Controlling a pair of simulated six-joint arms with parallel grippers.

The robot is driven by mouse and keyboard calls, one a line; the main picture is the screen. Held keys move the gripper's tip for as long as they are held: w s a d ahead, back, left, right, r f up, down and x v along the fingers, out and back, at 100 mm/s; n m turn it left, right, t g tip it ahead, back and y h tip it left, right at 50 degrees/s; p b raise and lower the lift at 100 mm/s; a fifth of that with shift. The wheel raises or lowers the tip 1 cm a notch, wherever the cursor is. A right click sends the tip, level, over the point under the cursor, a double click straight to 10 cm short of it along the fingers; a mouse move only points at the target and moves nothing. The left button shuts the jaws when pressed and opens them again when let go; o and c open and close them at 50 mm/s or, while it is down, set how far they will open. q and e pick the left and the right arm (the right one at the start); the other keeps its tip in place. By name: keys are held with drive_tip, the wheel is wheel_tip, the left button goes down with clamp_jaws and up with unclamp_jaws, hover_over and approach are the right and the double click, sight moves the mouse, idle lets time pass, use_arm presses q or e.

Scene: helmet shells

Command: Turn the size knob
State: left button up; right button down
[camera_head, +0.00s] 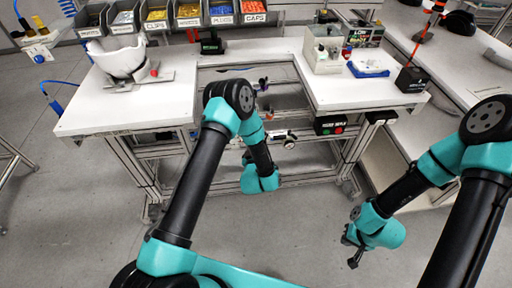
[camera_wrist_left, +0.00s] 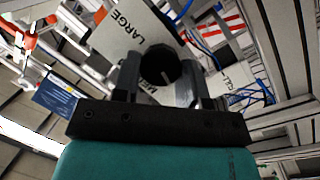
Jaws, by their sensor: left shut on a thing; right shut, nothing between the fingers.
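The black round size knob (camera_wrist_left: 160,65) shows in the left wrist view, in front of a white plate (camera_wrist_left: 108,38) that reads LARGE, with other lettering partly covered. My left gripper (camera_wrist_left: 158,85) has one dark finger on each side of the knob and is shut on it. In the head view my left arm reaches forward and bends down before the bench opening; its fingertips cannot be made out there. My right gripper (camera_head: 352,250) is shut and empty, low at the right over the floor, far from the knob.
A white helmet shell (camera_head: 117,58) sits on a stand on the white bench (camera_head: 110,104) at left. Bins of small parts (camera_head: 188,15) line the back. A box (camera_head: 322,52) and blue-white tray (camera_head: 368,70) stand on the bench's right wing. Floor around my right gripper is clear.

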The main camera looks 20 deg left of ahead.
use_arm(q)
drive_tip(key=shift+n+t+h, duration=0.3)
drive_tip(key=shift+n, duration=0.4)
drive_tip(key=o, duration=0.9)
drive_tip(key=shift+s, duration=0.1)
